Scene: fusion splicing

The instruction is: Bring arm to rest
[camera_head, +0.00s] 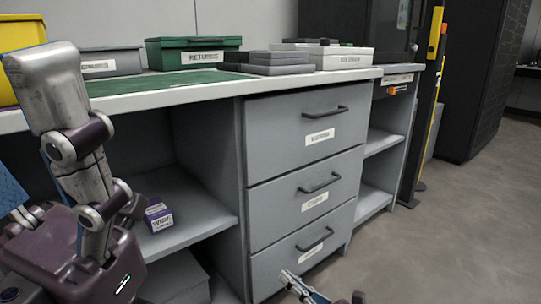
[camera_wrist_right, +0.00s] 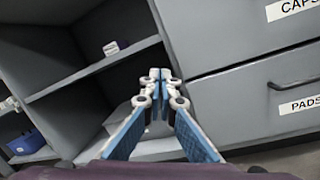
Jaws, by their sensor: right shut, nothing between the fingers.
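My right gripper (camera_head: 289,277) shows at the bottom of the head view, low in front of the bottom drawer. In the right wrist view my right gripper (camera_wrist_right: 160,76) has its fingertips together, with nothing between them. It points toward the shelf and drawer unit, and I see no clear contact with either. A silver and purple arm of mine fills the left of the head view. A blue pad at the left edge may belong to my left gripper; its jaws are not clear.
The grey drawer unit (camera_head: 290,120) has its drawers shut. A purple box (camera_head: 158,216) sits on the open shelf (camera_head: 190,232). The worktop (camera_head: 150,97) carries a green box (camera_head: 190,50) and grey cases. A yellow-edged post (camera_head: 432,90) stands right. Floor (camera_head: 455,225) is clear at right.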

